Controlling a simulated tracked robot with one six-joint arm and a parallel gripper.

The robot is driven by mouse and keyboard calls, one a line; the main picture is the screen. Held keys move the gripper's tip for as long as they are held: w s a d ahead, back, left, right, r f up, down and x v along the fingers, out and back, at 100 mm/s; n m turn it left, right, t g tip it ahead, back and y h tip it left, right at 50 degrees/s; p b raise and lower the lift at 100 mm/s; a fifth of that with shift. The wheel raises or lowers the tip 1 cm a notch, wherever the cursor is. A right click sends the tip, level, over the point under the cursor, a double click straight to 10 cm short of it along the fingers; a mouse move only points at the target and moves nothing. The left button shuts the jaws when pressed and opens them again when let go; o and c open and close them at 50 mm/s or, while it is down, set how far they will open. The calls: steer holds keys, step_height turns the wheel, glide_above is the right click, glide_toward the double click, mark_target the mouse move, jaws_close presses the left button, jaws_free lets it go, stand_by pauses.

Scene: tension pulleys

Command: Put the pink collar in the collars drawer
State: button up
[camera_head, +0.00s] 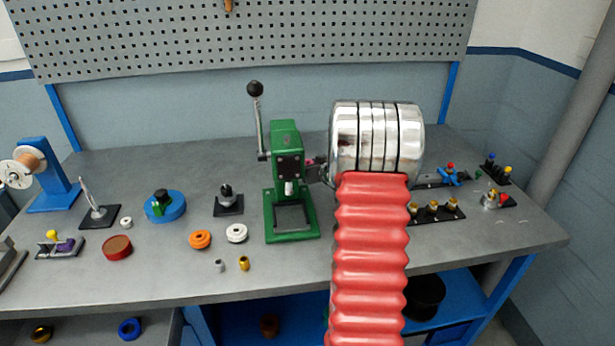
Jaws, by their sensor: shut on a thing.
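My gripper (316,168) is just right of the green arbor press, reached past my chrome wrist and red ribbed arm. A small patch of pink, the pink collar (309,161), shows at its fingertips beside the press. My gripper is shut on it. Most of the collar is hidden by the fingers and the press. I cannot pick out a drawer marked for collars in this view.
The green press (287,180) stands mid-bench with its lever up. Orange (200,239) and white (237,233) pulleys, and small bushings (243,263), lie to its left. Black holders with knobs (434,210) stand right of my arm. A blue shelf is below.

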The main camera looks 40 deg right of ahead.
steer(key=shift+f, duration=2.05)
steer(key=shift+f, duration=0.1)
steer(key=o, duration=1.1)
steer(key=shift+o, duration=0.2)
steer(key=shift+v, duration=3.8)
